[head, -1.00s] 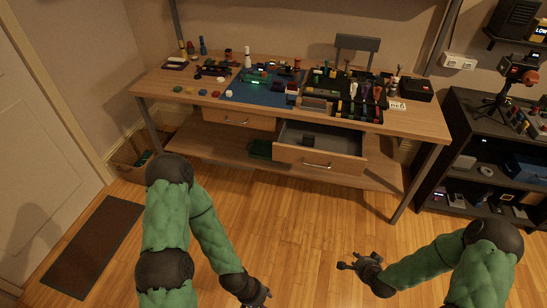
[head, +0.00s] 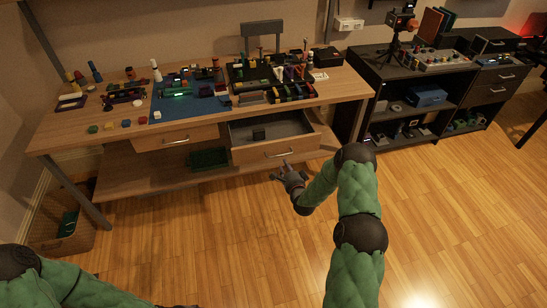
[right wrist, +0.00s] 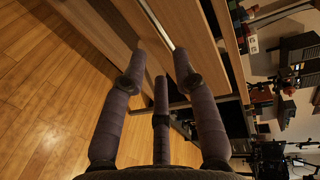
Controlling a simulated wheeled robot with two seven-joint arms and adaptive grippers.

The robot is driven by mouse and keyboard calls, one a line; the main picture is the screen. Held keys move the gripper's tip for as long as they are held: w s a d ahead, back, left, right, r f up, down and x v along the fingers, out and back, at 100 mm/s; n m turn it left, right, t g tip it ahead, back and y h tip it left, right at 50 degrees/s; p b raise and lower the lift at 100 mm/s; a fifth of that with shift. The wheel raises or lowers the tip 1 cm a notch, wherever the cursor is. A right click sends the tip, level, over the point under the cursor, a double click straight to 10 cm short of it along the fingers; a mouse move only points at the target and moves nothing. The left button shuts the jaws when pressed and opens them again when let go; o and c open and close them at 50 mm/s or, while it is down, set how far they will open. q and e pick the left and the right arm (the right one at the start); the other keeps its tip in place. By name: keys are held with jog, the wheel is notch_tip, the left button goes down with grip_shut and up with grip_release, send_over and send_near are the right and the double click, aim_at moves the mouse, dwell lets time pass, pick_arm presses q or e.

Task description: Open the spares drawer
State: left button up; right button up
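Under the workbench, the right drawer (head: 290,149) stands pulled out. A small dark block (head: 259,134) lies inside, and a metal bar handle (head: 279,154) is on its front. The left drawer (head: 176,137) is shut, with its own handle (head: 176,142). No label shows which is the spares drawer. My right gripper (head: 281,172) is open and empty, just in front of and below the right drawer's handle. In the right wrist view its spread fingers (right wrist: 163,60) point at a wooden front. My left gripper is at most a dark sliver at the bottom edge.
The workbench (head: 70,133) carries a blue mat (head: 190,105) and many small parts. A green bin (head: 209,158) sits on the lower shelf. A basket (head: 62,235) stands at the left, and a black shelf unit (head: 395,85) at the right. The floor in front is clear.

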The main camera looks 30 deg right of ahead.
jog(key=b+x, duration=0.2)
jog(key=x, duration=0.6)
jog(key=shift+a+f, duration=0.1)
jog(key=shift+f, duration=0.05)
jog(key=shift+w, duration=0.45)
grip_shut()
